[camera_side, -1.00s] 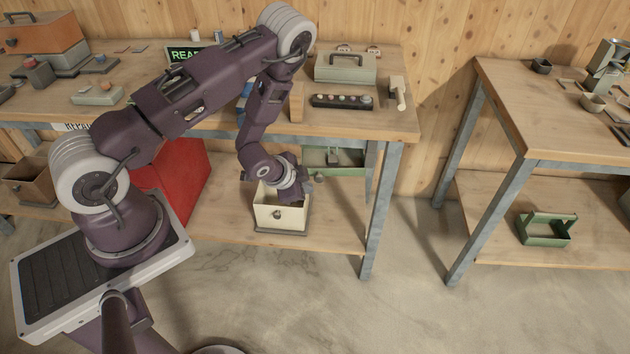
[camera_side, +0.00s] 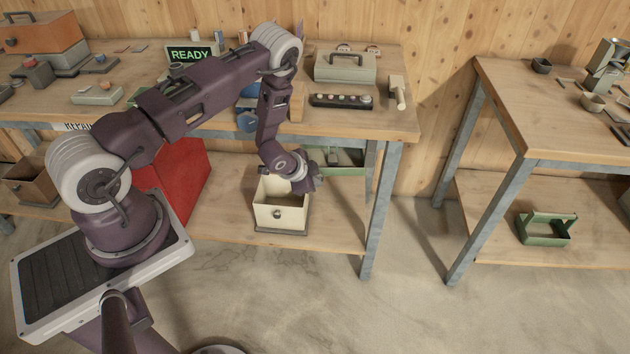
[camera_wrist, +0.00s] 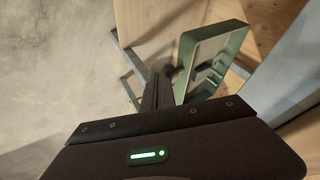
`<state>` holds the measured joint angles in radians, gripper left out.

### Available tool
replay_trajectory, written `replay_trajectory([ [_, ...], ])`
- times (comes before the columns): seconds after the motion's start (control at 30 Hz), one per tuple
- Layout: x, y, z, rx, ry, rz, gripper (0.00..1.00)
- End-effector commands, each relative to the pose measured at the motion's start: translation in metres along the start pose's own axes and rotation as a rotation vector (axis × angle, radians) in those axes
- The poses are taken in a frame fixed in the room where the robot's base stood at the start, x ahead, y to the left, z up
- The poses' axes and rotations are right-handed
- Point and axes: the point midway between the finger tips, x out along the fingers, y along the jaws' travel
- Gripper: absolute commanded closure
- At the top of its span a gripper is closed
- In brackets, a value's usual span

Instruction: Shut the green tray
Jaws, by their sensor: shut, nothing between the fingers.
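The green tray (camera_side: 345,171) hangs under the middle bench top at its right end, partly hidden behind my gripper (camera_side: 312,183) in the side view. It is pulled out, with its inside showing. In the wrist view the green tray (camera_wrist: 225,32) appears as a tilted, open frame with a green rim. My gripper (camera_wrist: 157,85) is shut and empty, with its fingertips close to the tray's near wall by a small dark knob. I cannot tell whether they touch it.
A cream open box (camera_side: 281,213) with a knob stands on the lower shelf just below my gripper. A red cabinet (camera_side: 178,180) is to its left. A grey bench leg (camera_side: 382,205) stands to the right. A green carrier (camera_side: 544,229) sits on the right bench's lower shelf.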

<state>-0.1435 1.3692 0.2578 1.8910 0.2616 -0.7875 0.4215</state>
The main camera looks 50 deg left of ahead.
Motion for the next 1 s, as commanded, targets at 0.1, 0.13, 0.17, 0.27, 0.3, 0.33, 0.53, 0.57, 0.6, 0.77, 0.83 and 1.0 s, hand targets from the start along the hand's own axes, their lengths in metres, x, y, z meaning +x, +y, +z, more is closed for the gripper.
replay_trajectory([
  [0.1,0.004,-0.011,0.004,-0.002,-0.001,-0.003,1.00],
  [0.13,0.005,-0.015,0.005,-0.002,0.000,-0.003,1.00],
  [0.17,0.006,-0.018,0.006,-0.002,0.000,-0.003,1.00],
  [0.27,0.008,-0.023,0.008,-0.002,-0.001,-0.002,1.00],
  [0.3,0.008,-0.023,0.008,-0.002,-0.001,-0.003,1.00],
  [0.33,0.008,-0.023,0.008,-0.002,-0.002,-0.004,1.00],
  [0.53,0.008,-0.024,0.009,-0.003,-0.003,-0.007,1.00],
  [0.57,0.007,-0.022,0.009,-0.003,-0.003,-0.006,1.00],
  [0.6,0.005,-0.019,0.009,-0.003,-0.003,-0.005,1.00],
  [0.77,-0.010,0.009,0.012,0.003,-0.004,0.005,1.00],
  [0.83,-0.024,0.015,0.012,0.002,-0.002,0.002,1.00],
  [1.0,-0.074,0.011,0.014,0.000,-0.001,0.003,1.00],
])
